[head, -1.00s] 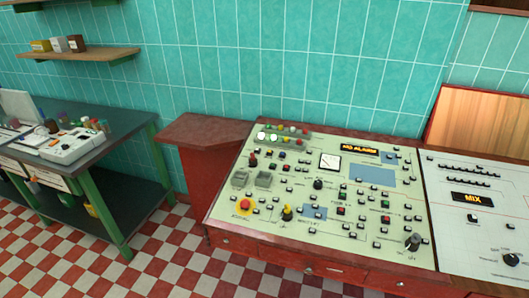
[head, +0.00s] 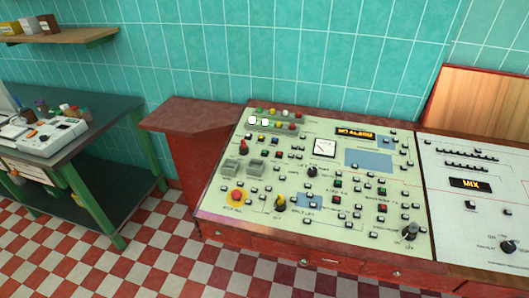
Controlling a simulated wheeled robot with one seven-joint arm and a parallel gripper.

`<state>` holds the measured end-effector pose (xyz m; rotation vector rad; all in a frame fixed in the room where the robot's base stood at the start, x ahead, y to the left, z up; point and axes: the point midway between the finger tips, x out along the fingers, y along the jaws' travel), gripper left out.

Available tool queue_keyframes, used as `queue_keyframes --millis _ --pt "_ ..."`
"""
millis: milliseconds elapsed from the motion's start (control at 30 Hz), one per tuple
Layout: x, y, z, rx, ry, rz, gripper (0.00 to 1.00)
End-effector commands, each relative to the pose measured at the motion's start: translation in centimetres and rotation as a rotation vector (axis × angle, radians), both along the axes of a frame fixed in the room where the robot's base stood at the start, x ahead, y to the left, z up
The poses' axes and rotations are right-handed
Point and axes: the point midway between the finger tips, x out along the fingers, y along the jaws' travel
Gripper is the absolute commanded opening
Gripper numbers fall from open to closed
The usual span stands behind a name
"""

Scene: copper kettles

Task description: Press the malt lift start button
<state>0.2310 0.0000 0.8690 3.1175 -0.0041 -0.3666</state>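A slanted control panel (head: 300,230) with a pale face and red wooden frame fills the middle of the head view. It carries many small dark push buttons and several coloured ones. Two green-over-red pairs stand right of centre: one green button (head: 338,184) above a red button (head: 336,199), and another green button (head: 381,191) above a red button (head: 382,208). The printed labels are too small to read surely, so I cannot tell which button is the malt lift start. My gripper is not in view.
A red-yellow mushroom button (head: 236,196), yellow-based knob (head: 280,203) and dark lever (head: 410,232) stick up from the panel. A second white panel (head: 480,225) adjoins right. A green workbench (head: 100,115) stands left. Checkered floor (head: 150,240) is open in front.

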Motion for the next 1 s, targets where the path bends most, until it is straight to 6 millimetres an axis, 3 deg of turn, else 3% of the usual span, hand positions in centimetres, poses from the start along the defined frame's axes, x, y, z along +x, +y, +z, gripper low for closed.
queue_keyframes --millis 33,100,133,1000 --pt "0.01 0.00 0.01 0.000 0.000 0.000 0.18" --pt "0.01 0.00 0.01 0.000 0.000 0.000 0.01" --pt "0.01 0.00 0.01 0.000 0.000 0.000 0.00" --pt "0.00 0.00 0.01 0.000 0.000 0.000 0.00"
